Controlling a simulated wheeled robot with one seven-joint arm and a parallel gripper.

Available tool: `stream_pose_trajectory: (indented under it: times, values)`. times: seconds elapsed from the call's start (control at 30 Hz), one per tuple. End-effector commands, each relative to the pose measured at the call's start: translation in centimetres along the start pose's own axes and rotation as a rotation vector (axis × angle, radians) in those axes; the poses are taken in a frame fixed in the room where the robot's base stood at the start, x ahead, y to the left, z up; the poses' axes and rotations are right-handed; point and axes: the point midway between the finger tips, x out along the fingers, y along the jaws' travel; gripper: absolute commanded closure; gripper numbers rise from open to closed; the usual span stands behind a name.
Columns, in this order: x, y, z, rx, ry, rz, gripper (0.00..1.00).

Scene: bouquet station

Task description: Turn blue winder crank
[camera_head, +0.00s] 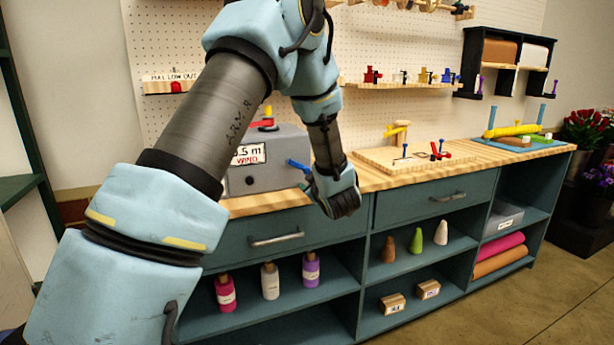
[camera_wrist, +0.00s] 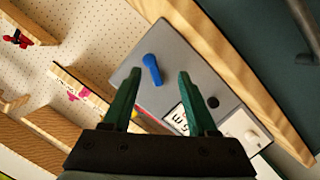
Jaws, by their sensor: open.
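The winder is a grey box (camera_head: 285,178) on the wooden counter, with a white label reading "WIND". Its blue crank (camera_head: 299,166) sticks out from its right side. In the wrist view, the blue crank (camera_wrist: 152,69) shows on the grey face of the winder (camera_wrist: 185,65), slanting between the directions of my two fingertips. My gripper (camera_wrist: 160,74) is open and empty there, its dark green fingers on either side of the crank in the picture. In the head view my gripper (camera_head: 340,205) hangs just right of the crank, in front of the counter edge. Whether the fingers touch the crank cannot be told.
A wooden board (camera_head: 385,160) with small pegs and a red piece lies right of my gripper. The counter (camera_head: 470,150) runs on to a yellow roller (camera_head: 513,130). A drawer handle (camera_head: 276,239) and shelves with bottles lie below. A pegboard (camera_head: 400,45) stands behind.

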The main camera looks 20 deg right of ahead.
Motion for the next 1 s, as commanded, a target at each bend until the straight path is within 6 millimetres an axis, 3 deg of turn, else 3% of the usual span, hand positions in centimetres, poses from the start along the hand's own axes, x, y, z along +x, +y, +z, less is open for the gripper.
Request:
stream_pose_trajectory:
  times: [0.03, 0.1, 0.37, 0.8, 1.0]
  values:
    - [-0.4, 0.5, 1.3, -0.021, 0.053, 0.009, 0.42]
    - [-1.1, 1.0, 1.9, -0.049, 0.13, 0.014, 0.42]
    - [-2.0, 1.6, 2.4, -0.088, 0.249, 0.022, 0.42]
    - [5.1, 1.8, 0.3, -0.087, 0.249, 0.021, 0.42]
    - [7.3, 1.8, -0.2, -0.087, 0.248, 0.022, 0.42]
